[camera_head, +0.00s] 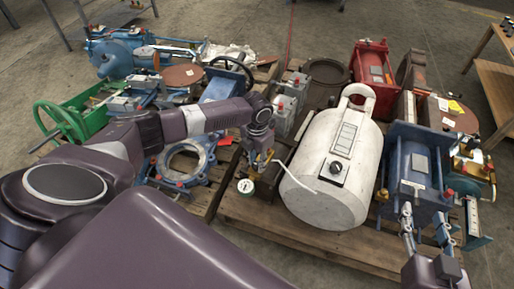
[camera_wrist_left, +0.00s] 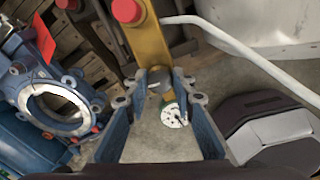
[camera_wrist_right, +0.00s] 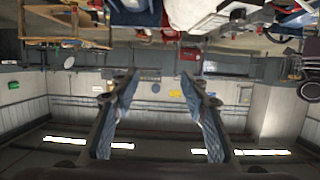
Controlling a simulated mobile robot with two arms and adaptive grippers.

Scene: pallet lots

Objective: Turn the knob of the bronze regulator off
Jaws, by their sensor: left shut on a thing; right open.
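The bronze regulator shows as a golden body (camera_wrist_left: 150,48) in the left wrist view. A red cap (camera_wrist_left: 127,10) sits on its top part, and a small round white-faced gauge (camera_wrist_left: 173,115) is at its lower end. The gauge also shows in the head view (camera_head: 245,186). My left gripper (camera_wrist_left: 165,78) is shut on the regulator's knob (camera_wrist_left: 156,84), which is mostly hidden between the fingertips. In the head view my left gripper (camera_head: 257,150) covers much of the regulator. My right gripper (camera_head: 425,222) is open and empty near the blue machine at the right; its fingers (camera_wrist_right: 158,85) stand apart.
A white tank (camera_head: 318,190) with a dial stands right beside the regulator, and a thin white hose (camera_wrist_left: 245,50) runs past it. A blue flanged part (camera_head: 187,163) lies left. Another blue machine (camera_head: 418,165) stands right. Bare floor lies before the pallets.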

